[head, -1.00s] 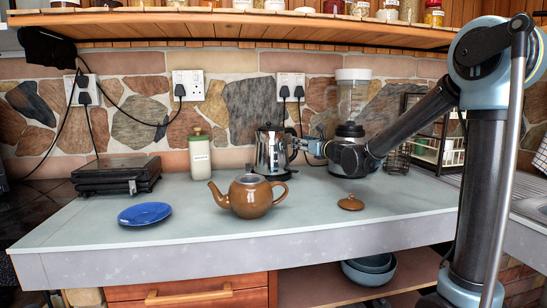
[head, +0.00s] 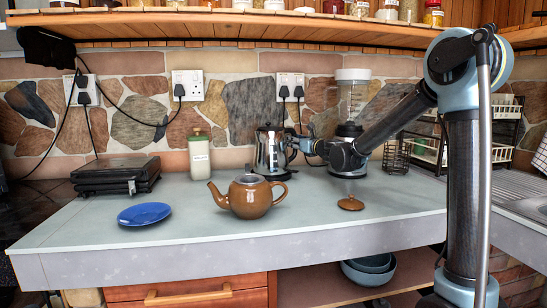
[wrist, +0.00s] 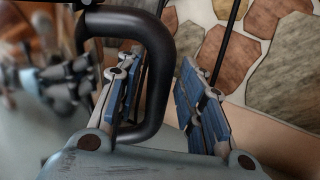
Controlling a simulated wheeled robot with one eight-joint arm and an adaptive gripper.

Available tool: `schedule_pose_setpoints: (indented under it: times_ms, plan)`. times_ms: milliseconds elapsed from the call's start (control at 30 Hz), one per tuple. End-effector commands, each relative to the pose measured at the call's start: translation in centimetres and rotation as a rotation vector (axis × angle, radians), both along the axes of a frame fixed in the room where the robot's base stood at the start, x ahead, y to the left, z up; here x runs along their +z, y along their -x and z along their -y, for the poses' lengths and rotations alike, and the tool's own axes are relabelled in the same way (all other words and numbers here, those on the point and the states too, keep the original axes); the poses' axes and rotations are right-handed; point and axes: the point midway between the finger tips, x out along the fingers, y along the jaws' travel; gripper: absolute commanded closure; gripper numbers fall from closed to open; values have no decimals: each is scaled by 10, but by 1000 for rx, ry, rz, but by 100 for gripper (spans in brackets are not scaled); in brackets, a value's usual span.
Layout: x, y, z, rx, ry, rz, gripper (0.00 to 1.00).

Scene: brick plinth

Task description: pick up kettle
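The kettle (head: 269,152) is shiny metal with a black handle and stands upright at the back of the counter. My gripper (head: 299,143) is at its right side, by the handle. In the wrist view the black kettle handle (wrist: 163,85) crosses between the two blue-padded fingers of my gripper (wrist: 168,95). The left finger shows inside the handle's loop and the right finger is outside it, with a gap to the handle. The fingers are open. The kettle's metal body (wrist: 30,85) is at the left, blurred, with reflections.
A brown teapot (head: 250,197) stands in front of the kettle, with its lid (head: 350,203) to the right. A blender (head: 352,105) stands behind my arm. A green-capped jar (head: 199,155), a black appliance (head: 116,176) and a blue plate (head: 145,213) are to the left.

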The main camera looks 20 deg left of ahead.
Motion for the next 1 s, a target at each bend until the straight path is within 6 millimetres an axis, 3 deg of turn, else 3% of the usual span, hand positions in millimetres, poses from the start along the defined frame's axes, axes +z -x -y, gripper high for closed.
schedule_pose_setpoints:
  times_ms: [33,100,1000]
  plan:
    - [0,0,0,0,0,0,84]
    - [0,0,0,0,0,0,100]
    - [7,1,-1,1,-2,-3,100]
